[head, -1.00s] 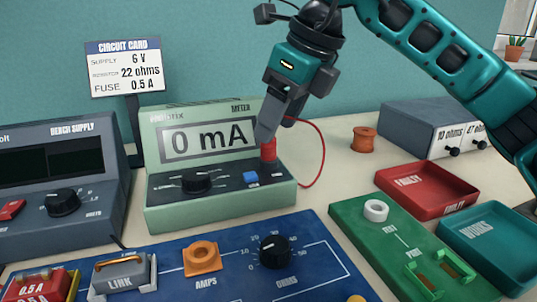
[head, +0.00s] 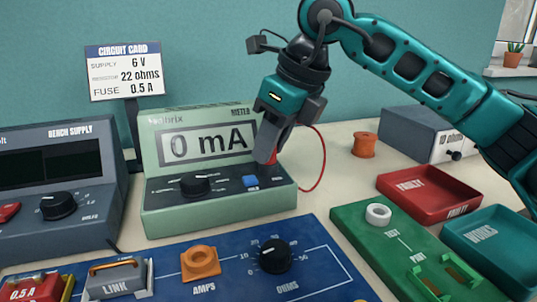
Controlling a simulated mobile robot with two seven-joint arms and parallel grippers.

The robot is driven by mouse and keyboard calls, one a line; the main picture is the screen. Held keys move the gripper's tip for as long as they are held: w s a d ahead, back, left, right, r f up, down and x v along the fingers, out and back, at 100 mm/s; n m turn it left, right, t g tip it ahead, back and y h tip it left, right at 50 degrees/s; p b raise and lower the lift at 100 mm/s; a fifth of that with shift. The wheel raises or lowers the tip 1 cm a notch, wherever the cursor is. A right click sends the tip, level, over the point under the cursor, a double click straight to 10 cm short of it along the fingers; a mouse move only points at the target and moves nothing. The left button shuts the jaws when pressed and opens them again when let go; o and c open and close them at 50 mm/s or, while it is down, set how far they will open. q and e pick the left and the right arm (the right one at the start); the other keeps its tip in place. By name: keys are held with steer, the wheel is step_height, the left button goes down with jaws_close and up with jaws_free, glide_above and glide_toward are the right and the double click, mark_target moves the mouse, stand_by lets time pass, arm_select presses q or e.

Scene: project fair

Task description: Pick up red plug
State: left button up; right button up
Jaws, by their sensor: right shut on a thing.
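The red plug (head: 271,157) is at the right end of the green meter's (head: 220,212) sloped panel, with a red lead (head: 323,165) looping from it to the right. My right gripper (head: 267,157) comes down from above and is shut on the red plug, hiding much of it. I cannot tell whether the plug is still seated in its socket. The meter display reads 0 mA. My left gripper is not in view.
A blue board (head: 225,285) with an orange AMPS socket (head: 200,263) and OHMS knob (head: 276,256) lies in front. The bench supply (head: 55,185) stands left. A green test board (head: 370,245), red tray (head: 428,207) and teal tray (head: 490,262) are right.

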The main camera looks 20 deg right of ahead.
jaws_close()
steer(key=shift+r, duration=0.15)
